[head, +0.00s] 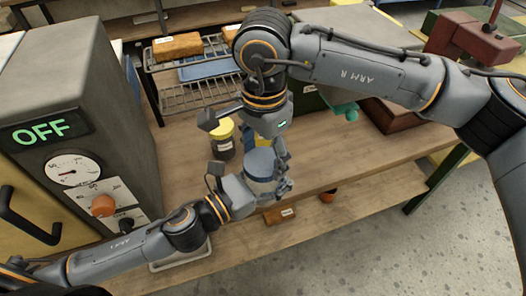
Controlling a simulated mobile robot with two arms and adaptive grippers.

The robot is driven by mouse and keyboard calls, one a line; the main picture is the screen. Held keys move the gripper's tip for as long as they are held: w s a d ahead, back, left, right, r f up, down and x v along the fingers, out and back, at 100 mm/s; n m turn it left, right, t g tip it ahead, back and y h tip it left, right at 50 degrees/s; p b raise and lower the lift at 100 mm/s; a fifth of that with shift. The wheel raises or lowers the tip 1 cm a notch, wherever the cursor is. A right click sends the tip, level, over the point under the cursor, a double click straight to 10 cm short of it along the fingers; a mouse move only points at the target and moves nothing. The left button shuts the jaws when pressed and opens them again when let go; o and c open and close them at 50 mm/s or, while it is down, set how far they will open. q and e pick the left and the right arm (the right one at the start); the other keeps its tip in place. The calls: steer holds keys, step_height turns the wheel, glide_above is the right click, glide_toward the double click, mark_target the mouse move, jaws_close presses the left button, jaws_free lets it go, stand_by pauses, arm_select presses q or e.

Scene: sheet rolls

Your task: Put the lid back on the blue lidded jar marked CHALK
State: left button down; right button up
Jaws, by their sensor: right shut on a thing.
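The blue lid (259,162) shows just below my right gripper (272,148), which is shut on it. Directly under the lid is a pale jar body (262,187). I cannot tell whether the lid rests on the jar or is a little above it. My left gripper (248,190) is at the jar's left side, with finger parts close around its body. I cannot tell whether it is shut on it. The CHALK marking is not readable from here; the jar is partly hidden by both grippers.
A dark jar with a yellow lid (222,136) stands behind on the wooden bench (335,170). A wire rack (190,95) holds a brown block (178,46) and a blue item. A grey oven (85,95) reading OFF stands left. Bare bench lies to the right.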

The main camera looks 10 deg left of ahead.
steer(key=m, duration=1.1)
steer(key=shift+s+m, duration=0.1)
steer(key=shift+m, duration=0.3)
steer(key=m, duration=0.5)
steer(key=shift+m, duration=0.3)
steer(key=m, duration=0.6)
steer(key=o, duration=0.8)
steer(key=shift+s, duration=0.1)
steer(key=shift+r, duration=2.25)
